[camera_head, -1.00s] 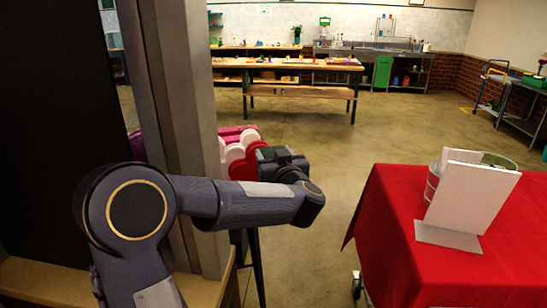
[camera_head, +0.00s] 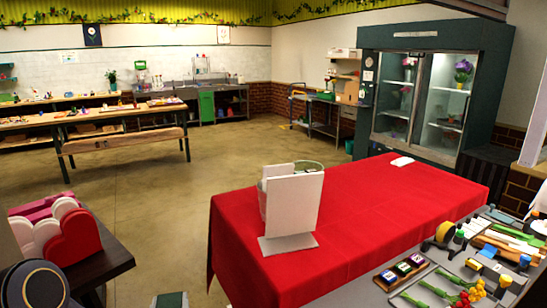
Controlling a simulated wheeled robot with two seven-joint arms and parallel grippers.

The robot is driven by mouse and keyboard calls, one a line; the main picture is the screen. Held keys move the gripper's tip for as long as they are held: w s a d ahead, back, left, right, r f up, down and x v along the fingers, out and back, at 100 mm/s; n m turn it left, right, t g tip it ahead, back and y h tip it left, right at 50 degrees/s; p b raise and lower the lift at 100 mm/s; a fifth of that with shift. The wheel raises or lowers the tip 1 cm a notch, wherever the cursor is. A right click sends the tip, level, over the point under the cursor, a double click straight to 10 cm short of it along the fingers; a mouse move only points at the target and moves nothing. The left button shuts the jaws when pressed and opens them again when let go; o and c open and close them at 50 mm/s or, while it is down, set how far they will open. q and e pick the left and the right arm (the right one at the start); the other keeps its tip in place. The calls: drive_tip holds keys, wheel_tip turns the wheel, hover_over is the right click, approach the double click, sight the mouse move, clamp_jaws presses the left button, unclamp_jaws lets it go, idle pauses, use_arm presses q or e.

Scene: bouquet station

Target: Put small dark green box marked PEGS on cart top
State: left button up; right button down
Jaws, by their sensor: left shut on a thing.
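A dark green piece with a pale patch, which looks like the small dark green box (camera_head: 170,301), shows at the bottom edge, left of centre. It is mostly cut off and no marking can be read. My left gripper is at this bottom edge, with its fingers hardly in view; it is shut on the box. A round joint of my left arm fills the bottom left corner. A cart (camera_head: 318,126) with a blue handle and green things on it stands far back against the brick wall. My right gripper is not in view.
A red-covered table (camera_head: 380,215) with a white board stand (camera_head: 292,205) fills the centre right. Heart-shaped boxes (camera_head: 72,235) sit on a dark table at left. A grey worktop with flowers and tools is at bottom right. The floor (camera_head: 150,190) beyond is open.

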use_arm(q)
drive_tip(key=s+d+f+m+h, duration=0.3)
drive_tip(key=s+d+f+h, duration=0.1)
drive_tip(key=d+f, duration=0.1)
drive_tip(key=shift+s+d+f+t+h, duration=0.15)
drive_tip(key=shift+d+f+t+h, duration=0.15)
drive_tip(key=shift+d, duration=0.1)
drive_tip(key=shift+r, duration=0.1)
